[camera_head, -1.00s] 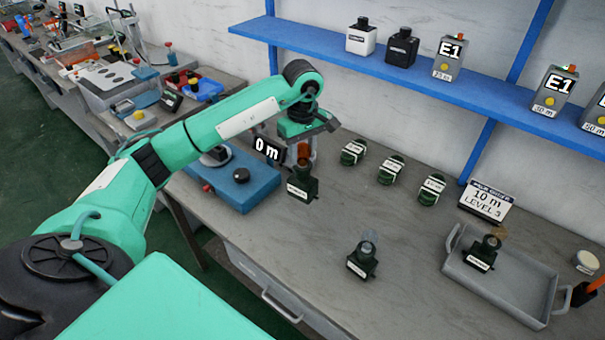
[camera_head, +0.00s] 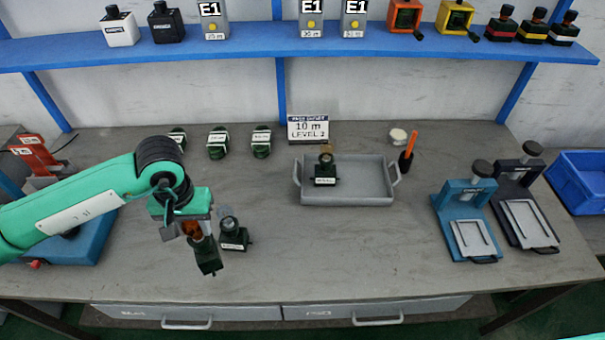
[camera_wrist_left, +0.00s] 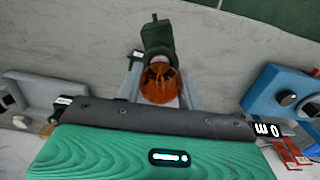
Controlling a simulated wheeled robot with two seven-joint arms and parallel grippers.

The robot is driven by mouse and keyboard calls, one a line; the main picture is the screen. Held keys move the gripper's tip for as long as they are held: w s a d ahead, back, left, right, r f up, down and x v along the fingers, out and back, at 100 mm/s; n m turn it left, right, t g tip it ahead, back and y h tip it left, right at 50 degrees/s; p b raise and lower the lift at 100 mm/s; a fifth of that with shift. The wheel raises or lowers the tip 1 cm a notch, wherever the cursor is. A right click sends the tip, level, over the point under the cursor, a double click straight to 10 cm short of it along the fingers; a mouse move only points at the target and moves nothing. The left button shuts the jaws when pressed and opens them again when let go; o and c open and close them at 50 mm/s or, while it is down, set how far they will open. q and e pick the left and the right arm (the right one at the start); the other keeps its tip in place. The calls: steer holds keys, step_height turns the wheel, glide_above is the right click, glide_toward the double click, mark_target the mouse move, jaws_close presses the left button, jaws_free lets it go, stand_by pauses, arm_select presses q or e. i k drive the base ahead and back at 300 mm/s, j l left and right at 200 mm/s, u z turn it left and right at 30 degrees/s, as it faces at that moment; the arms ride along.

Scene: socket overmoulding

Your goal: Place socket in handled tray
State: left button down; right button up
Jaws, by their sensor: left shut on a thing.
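My left gripper (camera_head: 192,229) is shut on a socket (camera_head: 207,257) with a dark green body and an amber end. The held socket hangs tilted, in front of the table's left half. In the left wrist view the socket (camera_wrist_left: 157,38) sticks out beyond the jaws, its amber end between the fingers. The grey handled tray (camera_head: 370,186) stands at mid-table, to the right of the gripper. A dark socket (camera_head: 325,178) with a brownish top stands in the tray's left part. Another dark socket (camera_head: 234,238) with a clear top stands on the table, just right of the held one. My right gripper is out of view.
Several dark labelled parts (camera_head: 218,144) stand at the back left. A sign (camera_head: 308,129) stands behind the tray. Blue (camera_head: 466,214) and black (camera_head: 525,215) press-like fixtures stand at the right. The tray's right part and the table front are clear.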

mark_target(364, 183)
steer(key=i+z, duration=0.1)
steer(key=z, duration=1.35)
steer(key=i+j+z, duration=0.2)
steer(key=i+j, duration=0.05)
